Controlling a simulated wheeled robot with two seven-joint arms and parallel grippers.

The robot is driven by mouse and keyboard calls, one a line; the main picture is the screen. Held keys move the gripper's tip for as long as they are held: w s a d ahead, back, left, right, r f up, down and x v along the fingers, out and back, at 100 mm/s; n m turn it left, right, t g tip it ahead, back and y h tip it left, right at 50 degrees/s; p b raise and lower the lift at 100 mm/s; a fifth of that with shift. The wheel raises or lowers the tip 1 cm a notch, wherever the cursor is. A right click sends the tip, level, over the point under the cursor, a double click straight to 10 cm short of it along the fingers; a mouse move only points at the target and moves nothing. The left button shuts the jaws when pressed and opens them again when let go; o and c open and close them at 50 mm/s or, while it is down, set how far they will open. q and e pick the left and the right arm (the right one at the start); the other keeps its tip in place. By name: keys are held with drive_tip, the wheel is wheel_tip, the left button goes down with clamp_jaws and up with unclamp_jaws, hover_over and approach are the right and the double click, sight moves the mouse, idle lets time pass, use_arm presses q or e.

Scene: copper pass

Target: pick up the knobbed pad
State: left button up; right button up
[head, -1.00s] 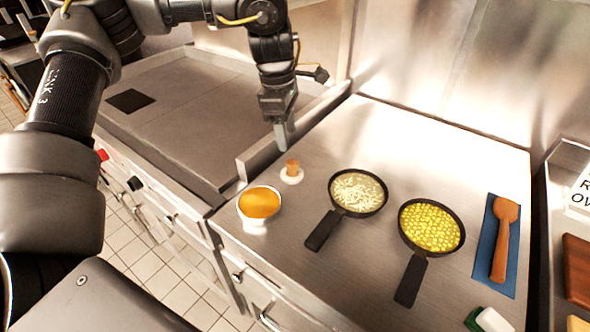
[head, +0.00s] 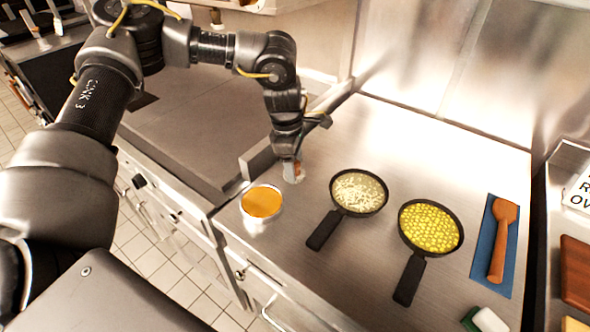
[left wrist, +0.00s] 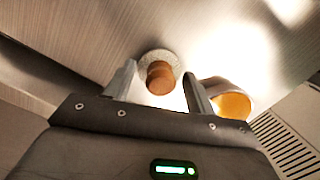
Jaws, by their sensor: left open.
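The knobbed pad is a pale round disc with an upright brown wooden knob. In the left wrist view the pad (left wrist: 160,72) lies on the steel counter, just beyond and between my left gripper's fingers (left wrist: 158,88). In the head view my left gripper (head: 292,172) points down over the pad (head: 297,179) and hides most of it. The left fingers are open, one on each side of the knob in the wrist picture. I cannot tell whether they touch it. My right gripper is not in view.
A bowl of orange soup (head: 262,203) stands close to the pad. Right of it are a pan of white shreds (head: 358,193), a pan of yellow pieces (head: 430,228) and a wooden spoon (head: 503,240) on a blue cloth (head: 483,245). A raised metal edge (head: 258,158) lies just left.

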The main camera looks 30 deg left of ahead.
use_arm(q)
drive_tip(key=shift+c, duration=0.8)
drive_tip(key=shift+s, duration=0.1)
drive_tip(key=c, duration=0.9)
